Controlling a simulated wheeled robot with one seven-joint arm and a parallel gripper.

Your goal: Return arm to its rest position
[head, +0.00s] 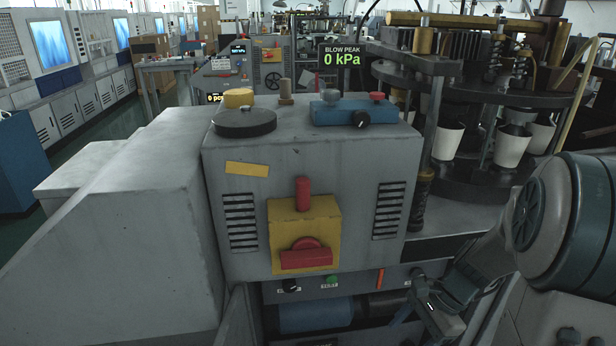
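My arm shows at the right edge as a large grey-green rounded link. What looks like my gripper (436,302) is a dark shape low in the picture, right of centre, in front of the grey machine (330,170). Its fingers are dark and small here, so I cannot tell whether they are open or shut. I see no object clearly held in it. The machine's front has a yellow plate (333,226) with a red rotary switch (305,255) and a red lever above it.
A blue control box (345,112) with knobs and a black round cap (245,122) sit on top of the machine. A rotary carousel with white cups (447,140) stands at the right behind. A display reads BLOW PEAK 0 kPa. Cabinets with screens line the left.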

